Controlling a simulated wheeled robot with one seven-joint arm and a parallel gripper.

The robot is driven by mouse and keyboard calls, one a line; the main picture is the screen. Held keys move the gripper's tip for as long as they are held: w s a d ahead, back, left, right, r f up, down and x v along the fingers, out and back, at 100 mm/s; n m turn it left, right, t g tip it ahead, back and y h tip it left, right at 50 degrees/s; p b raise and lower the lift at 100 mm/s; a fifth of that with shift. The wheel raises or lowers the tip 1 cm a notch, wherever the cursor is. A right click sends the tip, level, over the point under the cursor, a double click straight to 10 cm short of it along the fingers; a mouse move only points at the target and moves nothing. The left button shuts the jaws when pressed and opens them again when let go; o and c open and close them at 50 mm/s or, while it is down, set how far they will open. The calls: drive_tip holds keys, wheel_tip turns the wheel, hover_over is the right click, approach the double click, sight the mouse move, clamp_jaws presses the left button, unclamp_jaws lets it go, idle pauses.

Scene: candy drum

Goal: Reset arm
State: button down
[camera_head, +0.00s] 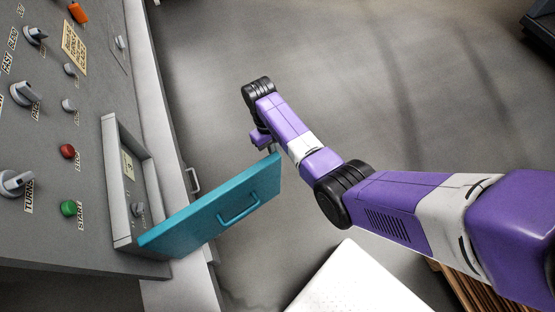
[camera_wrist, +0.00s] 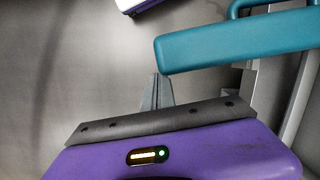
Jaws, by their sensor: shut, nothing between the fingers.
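My purple arm (camera_head: 290,128) reaches across the head view from the right, its far part bent down beside the free end of an open teal door (camera_head: 205,212). My gripper's fingers (camera_wrist: 156,92) show in the wrist view as a narrow grey pair, shut and empty. In the head view the fingertips are hidden. In the wrist view the teal door (camera_wrist: 240,42) lies close to the fingertips, to their upper right. I cannot tell whether they touch.
A grey control panel (camera_head: 85,120) with knobs and red and green buttons stands at left. The teal door swings out from its small recessed box (camera_head: 122,170). A white surface (camera_head: 350,285) lies at the bottom. Grey floor (camera_head: 350,75) is clear beyond the arm.

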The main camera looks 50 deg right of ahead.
drive_tip(key=v, duration=0.6)
drive_tip(key=shift+d, duration=0.3)
